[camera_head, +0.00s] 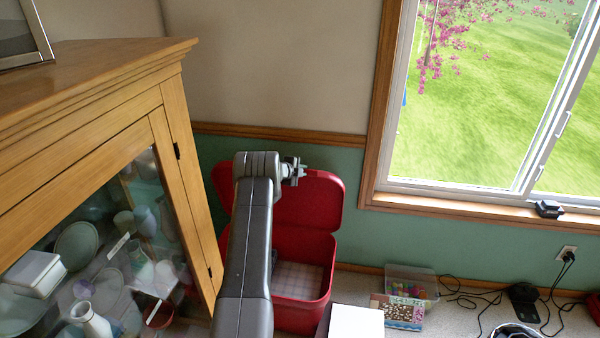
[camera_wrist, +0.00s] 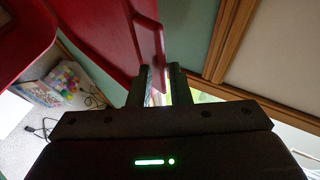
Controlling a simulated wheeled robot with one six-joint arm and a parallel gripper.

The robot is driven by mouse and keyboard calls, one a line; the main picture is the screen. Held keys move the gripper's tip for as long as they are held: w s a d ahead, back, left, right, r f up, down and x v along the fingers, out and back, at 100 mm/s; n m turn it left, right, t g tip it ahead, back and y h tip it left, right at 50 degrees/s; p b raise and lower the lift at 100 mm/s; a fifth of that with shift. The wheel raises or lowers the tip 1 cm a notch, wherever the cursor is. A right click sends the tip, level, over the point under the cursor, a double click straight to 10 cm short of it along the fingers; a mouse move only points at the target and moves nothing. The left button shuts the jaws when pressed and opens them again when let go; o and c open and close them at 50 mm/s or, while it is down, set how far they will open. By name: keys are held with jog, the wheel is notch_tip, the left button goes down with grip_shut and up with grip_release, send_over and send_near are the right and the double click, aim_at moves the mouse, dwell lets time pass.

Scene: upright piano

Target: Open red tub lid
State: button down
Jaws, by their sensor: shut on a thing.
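The red tub (camera_head: 300,315) stands on the floor between the wooden cabinet and the window wall. Its red lid (camera_head: 320,203) is raised and leans back near the green wall, so the inside of the tub shows. My gripper (camera_head: 303,171) is at the lid's upper edge. In the wrist view the red lid (camera_wrist: 100,35) fills the upper left, and my gripper (camera_wrist: 158,75) is shut on its raised rim. The fingertips' exact contact is partly hidden. My arm covers the left part of the tub and lid.
A wooden cabinet (camera_head: 95,95) with glass doors stands close on the left. A white box (camera_head: 355,320) is in front of the tub at right. A clear bin (camera_head: 412,281) and black cables lie on the floor below the window (camera_head: 480,110).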

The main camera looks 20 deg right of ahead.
jog(key=shift+w+d+r, duration=0.1)
jog(key=shift+w, duration=0.05)
jog(key=c, duration=1.5)
grip_release()
jog(key=b+v, duration=0.2)
jog(key=v, duration=1.2)
jog(key=shift+b, duration=0.4)
jog(key=shift+d, duration=0.1)
jog(key=p+x, duration=0.2)
jog(key=x, duration=1.2)
jog(key=shift+p, duration=0.4)
jog(key=shift+a, duration=0.2)
